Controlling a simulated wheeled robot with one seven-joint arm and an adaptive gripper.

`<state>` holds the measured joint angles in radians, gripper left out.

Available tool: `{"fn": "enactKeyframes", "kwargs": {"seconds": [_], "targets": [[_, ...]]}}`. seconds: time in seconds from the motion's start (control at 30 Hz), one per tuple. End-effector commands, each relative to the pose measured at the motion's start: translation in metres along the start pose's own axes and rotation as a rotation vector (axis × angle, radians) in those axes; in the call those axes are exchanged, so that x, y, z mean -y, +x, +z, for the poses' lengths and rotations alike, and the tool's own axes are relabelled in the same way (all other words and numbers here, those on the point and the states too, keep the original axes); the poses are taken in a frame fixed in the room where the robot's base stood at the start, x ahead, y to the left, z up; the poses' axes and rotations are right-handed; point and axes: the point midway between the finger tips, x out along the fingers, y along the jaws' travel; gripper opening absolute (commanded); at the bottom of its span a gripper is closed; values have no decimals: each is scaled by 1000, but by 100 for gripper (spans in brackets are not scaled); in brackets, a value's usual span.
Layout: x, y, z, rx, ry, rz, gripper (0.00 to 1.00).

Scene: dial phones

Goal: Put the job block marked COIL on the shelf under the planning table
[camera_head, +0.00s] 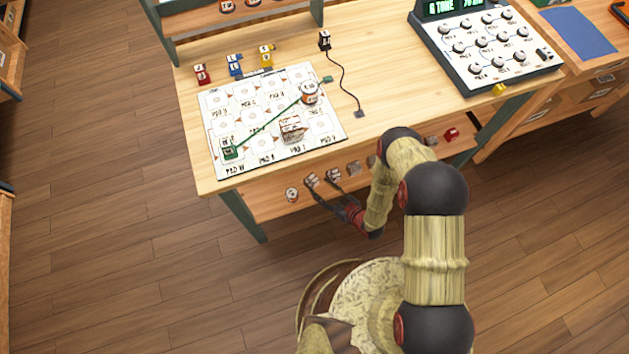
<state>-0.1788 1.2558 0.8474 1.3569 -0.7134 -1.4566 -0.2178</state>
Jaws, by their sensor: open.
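The planning table (375,45) is light wood, with a white printed board (222,108) on its left part. A shelf (262,204) runs under the front edge of its top and carries a row of small blocks and round pieces. My gripper (320,186) is open at the shelf front, its dark fingertips close to a small pale block (312,179) and another pale block (333,173). I cannot tell whether it touches either. A larger white lettered block (291,128) sits on the board. The lettering is too small to tell which block says COIL.
A white round piece (292,194) is left of my fingertips. A red block (451,134) is farther right on the shelf. On the tabletop are a white and orange jar (309,94), small colored blocks (235,66), a cabled plug (324,41) and a dial console (487,45).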

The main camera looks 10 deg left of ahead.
Motion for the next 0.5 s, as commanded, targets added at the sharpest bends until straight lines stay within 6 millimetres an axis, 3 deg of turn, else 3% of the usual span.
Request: {"fn": "enactKeyframes", "kwargs": {"seconds": [0.1,0.2,0.5], "targets": [[-1,-25,-2,1,3,3,48],[-1,-37,-1,1,1,2,48],[0,-52,0,0,-1,0,48]]}}
